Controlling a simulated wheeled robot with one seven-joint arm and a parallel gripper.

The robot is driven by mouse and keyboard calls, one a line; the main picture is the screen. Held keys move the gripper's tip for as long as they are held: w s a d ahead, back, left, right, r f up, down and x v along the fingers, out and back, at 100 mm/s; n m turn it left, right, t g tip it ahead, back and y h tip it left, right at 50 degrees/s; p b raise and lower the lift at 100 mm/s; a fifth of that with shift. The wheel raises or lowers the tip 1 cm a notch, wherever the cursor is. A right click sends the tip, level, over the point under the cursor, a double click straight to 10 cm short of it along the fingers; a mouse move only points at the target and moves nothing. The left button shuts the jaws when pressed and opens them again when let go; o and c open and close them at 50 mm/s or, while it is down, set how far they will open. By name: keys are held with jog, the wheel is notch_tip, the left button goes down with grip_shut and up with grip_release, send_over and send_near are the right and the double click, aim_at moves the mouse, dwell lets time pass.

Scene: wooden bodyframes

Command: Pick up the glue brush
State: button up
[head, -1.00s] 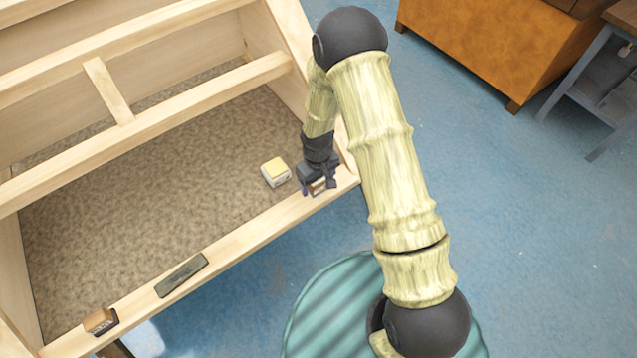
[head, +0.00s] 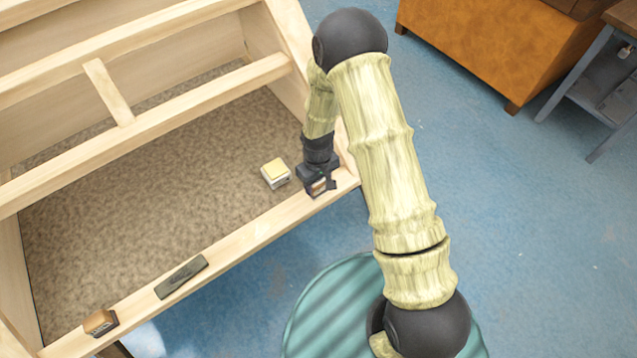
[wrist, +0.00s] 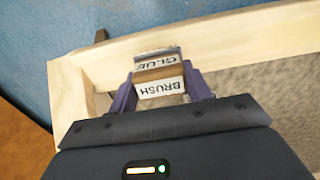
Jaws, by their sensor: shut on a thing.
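The glue brush (wrist: 158,80) shows in the wrist view as a small block with a brown band and white labels reading "GLUE" and "BRUSH". My gripper (wrist: 160,92) has its two purple fingers on either side of it and is shut on it. In the head view my gripper (head: 318,188) is at the right end of the frame's front rail, with the glue brush partly hidden between the fingers. I cannot tell whether the brush still touches the rail.
A white and yellow block (head: 275,173) sits left of my gripper on the speckled panel (head: 150,195). A dark flat tool (head: 181,277) and a brown block (head: 100,322) lie farther left along the wooden front rail (head: 235,240). An orange cabinet (head: 490,45) stands at the upper right.

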notch_tip(320, 180, up, 10)
dwell(0.5)
dwell(0.3)
jog(key=o, duration=0.4)
jog(key=shift+c, duration=1)
